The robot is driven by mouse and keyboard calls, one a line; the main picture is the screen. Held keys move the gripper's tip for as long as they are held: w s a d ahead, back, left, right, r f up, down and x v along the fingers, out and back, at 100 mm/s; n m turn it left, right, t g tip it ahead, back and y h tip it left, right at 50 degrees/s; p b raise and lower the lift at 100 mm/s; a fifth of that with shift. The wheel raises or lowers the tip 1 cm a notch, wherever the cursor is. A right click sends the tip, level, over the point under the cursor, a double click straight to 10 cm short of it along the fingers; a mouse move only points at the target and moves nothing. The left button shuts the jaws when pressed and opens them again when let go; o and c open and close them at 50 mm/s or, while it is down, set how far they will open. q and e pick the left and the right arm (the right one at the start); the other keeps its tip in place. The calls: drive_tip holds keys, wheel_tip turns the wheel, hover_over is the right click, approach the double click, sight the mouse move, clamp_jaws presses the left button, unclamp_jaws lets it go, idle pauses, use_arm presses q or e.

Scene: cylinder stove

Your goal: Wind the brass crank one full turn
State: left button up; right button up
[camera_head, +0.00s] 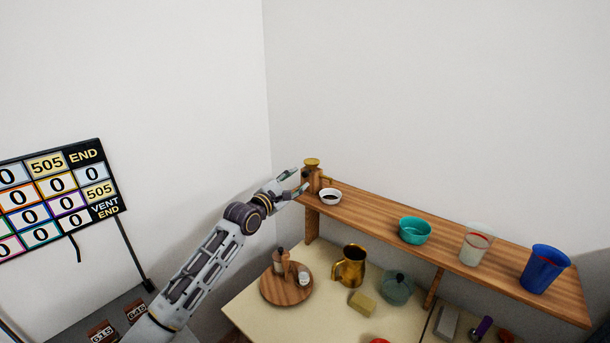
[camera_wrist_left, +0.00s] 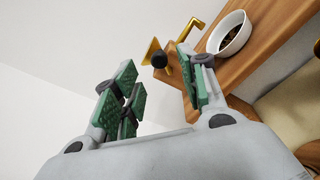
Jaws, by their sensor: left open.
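A small wooden grinder (camera_head: 313,181) with a brass top (camera_head: 312,162) stands at the left end of the wooden shelf. In the left wrist view, a bent brass rod, which looks like the crank (camera_wrist_left: 193,30), shows beyond the right finger. A dark round knob (camera_wrist_left: 159,60) and a brass plate-like part (camera_wrist_left: 150,48) show beside it. My left gripper (camera_head: 297,180) is open and empty, just left of the grinder. In the left wrist view the knob appears between its green-padded fingers (camera_wrist_left: 157,72); contact cannot be told. My right gripper is out of view.
A white bowl with dark contents (camera_head: 330,196) sits close to the grinder on the shelf (camera_head: 375,213). A teal bowl (camera_head: 414,230), a glass (camera_head: 474,246) and a blue cup (camera_head: 543,268) stand further right. Below are a brass mug (camera_head: 352,268) and a round wooden board (camera_head: 275,293).

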sight(304, 175)
use_arm(q)
drive_tip(key=shift+p+x, duration=0.3)
drive_tip(key=shift+x, duration=2.9)
clamp_jaws()
